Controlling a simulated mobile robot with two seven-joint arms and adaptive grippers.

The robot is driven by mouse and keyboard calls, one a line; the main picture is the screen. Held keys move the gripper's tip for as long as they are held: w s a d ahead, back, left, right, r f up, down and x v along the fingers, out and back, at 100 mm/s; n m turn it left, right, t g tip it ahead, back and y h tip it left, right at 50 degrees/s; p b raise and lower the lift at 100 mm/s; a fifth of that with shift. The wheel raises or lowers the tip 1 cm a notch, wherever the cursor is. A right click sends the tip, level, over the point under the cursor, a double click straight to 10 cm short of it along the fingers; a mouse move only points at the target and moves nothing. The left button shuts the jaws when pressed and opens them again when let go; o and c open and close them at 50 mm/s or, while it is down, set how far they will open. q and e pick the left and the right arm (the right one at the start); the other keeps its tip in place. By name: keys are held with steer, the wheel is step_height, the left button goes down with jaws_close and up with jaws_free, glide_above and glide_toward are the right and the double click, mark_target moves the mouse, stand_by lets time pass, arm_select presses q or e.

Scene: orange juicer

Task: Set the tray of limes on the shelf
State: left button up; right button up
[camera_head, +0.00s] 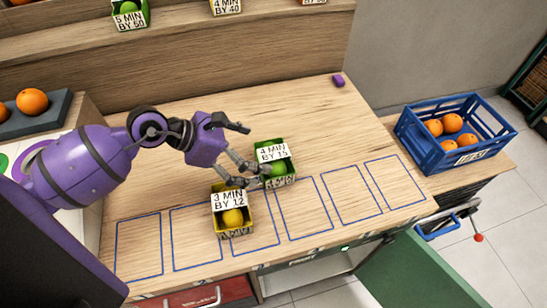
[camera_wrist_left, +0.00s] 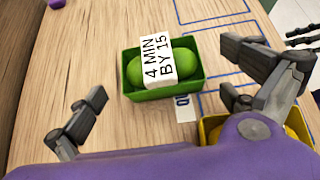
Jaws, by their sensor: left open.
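The green tray of limes (camera_head: 280,181) sits on the wooden table with a "4 MIN BY 15" card on it. It also shows in the left wrist view (camera_wrist_left: 160,92), upright, with a green fruit at each side of the card. My left gripper (camera_head: 246,152) is open beside the tray. In the left wrist view my gripper (camera_wrist_left: 170,98) has its fingers spread to either side of the tray, with nothing between them clearly touched. The wooden shelf (camera_head: 190,42) runs along the back and bears other trays.
A yellow tray (camera_head: 219,228) with a "3 MIN BY 12" card stands close in front of the green one. Blue outlines mark the table front. A purple block (camera_head: 338,80) lies at the back right. A blue crate (camera_head: 420,148) of oranges stands at right.

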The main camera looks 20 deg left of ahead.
mark_target(266, 154)
arm_select(q)
steer(key=x, duration=0.4)
steer(key=shift+w+r, duration=0.1)
steer(key=shift+w+d+f, duration=0.15)
steer(key=shift+d+f, duration=0.15)
steer(key=shift+f, duration=0.1)
steer(key=c, duration=1.1)
steer(key=shift+r, duration=0.1)
